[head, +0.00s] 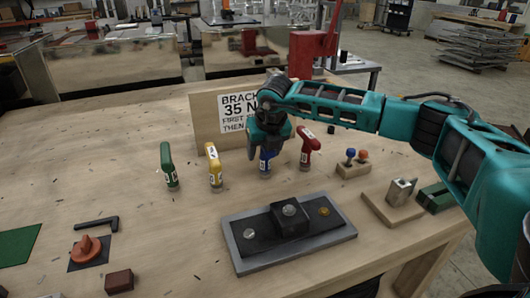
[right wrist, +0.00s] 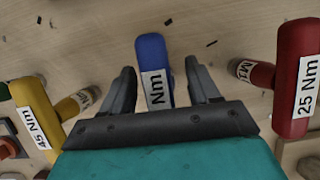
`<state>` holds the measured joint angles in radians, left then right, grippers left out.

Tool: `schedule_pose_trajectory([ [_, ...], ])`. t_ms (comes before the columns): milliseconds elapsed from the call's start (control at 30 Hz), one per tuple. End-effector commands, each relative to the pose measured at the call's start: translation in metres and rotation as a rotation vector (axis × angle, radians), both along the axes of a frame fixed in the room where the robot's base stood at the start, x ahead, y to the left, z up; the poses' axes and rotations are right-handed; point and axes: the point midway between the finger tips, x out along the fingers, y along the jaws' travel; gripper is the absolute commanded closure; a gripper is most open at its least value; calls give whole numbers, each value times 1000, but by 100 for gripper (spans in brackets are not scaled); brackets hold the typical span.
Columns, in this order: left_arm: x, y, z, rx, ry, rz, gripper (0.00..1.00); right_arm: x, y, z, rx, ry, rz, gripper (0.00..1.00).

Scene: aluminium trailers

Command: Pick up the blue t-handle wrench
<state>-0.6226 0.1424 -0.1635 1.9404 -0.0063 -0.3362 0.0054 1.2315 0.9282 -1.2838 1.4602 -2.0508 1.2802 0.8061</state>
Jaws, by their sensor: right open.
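The blue t-handle wrench (head: 265,160) stands upright on the wooden table, its upper part hidden behind my right gripper (head: 268,147). In the right wrist view the blue wrench (right wrist: 152,62) shows its handle and a white label reading "Nm". My right gripper (right wrist: 162,88) is open, with one finger on each side of the blue handle and gaps between. My left gripper is out of view.
A yellow wrench (head: 214,165) and a green one (head: 168,165) stand to the left, a red one (head: 307,145) close on the right. A grey plate with a dark block (head: 240,258) lies in front. A sign board (head: 205,120) stands behind.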

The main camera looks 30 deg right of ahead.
Motion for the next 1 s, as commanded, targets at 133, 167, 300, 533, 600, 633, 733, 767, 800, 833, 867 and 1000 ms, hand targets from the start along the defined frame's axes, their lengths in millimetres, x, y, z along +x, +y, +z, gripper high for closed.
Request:
schedule_pose_trajectory([
  [133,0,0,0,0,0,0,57,0,0,0,0,0,0,39],
  [167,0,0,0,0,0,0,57,0,0,0,0,0,0,39],
  [300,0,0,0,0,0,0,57,0,0,0,0,0,0,53],
  [533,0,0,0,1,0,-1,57,0,0,0,-1,0,-1,75],
  [600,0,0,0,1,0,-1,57,0,0,0,-1,0,-1,81],
  [633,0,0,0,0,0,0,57,0,0,0,-1,0,-1,84],
  [733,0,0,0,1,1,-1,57,0,0,0,-1,0,-1,94],
  [767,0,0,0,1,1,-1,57,0,0,0,-1,0,-1,97],
  [800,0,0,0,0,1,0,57,0,0,0,-1,0,-1,100],
  [833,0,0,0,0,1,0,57,0,0,0,-1,0,-1,100],
  [867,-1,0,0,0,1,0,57,0,0,0,-1,0,-1,100],
  [1000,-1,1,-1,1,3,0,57,0,0,0,-1,0,-1,100],
])
